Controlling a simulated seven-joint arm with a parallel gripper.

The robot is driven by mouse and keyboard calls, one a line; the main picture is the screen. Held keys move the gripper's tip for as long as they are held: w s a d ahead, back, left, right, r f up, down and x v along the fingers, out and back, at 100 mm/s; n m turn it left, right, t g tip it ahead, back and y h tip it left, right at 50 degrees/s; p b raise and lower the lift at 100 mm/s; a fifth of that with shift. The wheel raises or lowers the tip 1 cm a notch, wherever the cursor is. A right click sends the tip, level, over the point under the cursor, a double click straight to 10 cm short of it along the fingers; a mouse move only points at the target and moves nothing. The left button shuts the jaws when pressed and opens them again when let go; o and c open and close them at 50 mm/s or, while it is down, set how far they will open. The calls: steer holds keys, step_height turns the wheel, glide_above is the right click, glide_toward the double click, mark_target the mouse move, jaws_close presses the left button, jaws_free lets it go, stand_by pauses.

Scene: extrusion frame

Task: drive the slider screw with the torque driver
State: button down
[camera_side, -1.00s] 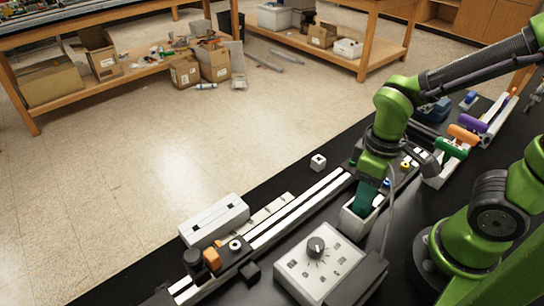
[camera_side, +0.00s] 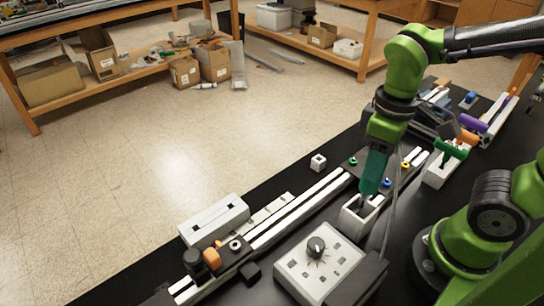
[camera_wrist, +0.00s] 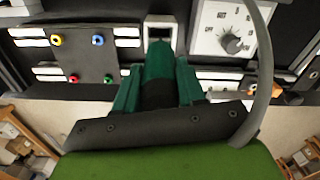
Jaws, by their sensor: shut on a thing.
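My gripper (camera_side: 375,172) is shut on the torque driver (camera_side: 362,202), a teal body with a dark lower end. The driver is tilted, its dark end at the mouth of an open white holder (camera_side: 352,226); whether it is clear of the holder I cannot tell. In the wrist view my gripper (camera_wrist: 158,85) is around the driver's dark middle (camera_wrist: 158,97), and its lower tip is hidden. A black slider block (camera_side: 228,254) with an orange knob sits on the white rail (camera_side: 300,210) at left. A pale ring on it may be the screw.
A controller box (camera_side: 318,262) with a dial stands in front of the rail. A grey cable (camera_side: 389,222) hangs beside the holder. A dark plate with several coloured rings (camera_wrist: 85,60) lies beyond. A white block (camera_side: 213,220) lies behind the rail, and a small white cube (camera_side: 318,162) behind.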

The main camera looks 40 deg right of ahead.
steer(key=shift+r, duration=0.7)
steer(key=shift+a+r, duration=0.2)
steer(key=shift+a, duration=0.05)
steer(key=w+a+r+n, duration=0.1)
steer(key=w+a+n, duration=0.3)
steer(key=a, duration=0.8)
steer(key=w+a+r+n, duration=0.2)
steer(key=w+a+n, duration=0.3)
steer(key=a, duration=0.7)
steer(key=shift+w+r, duration=0.15)
steer(key=shift+w, duration=0.9)
steer(key=shift+a, duration=0.1)
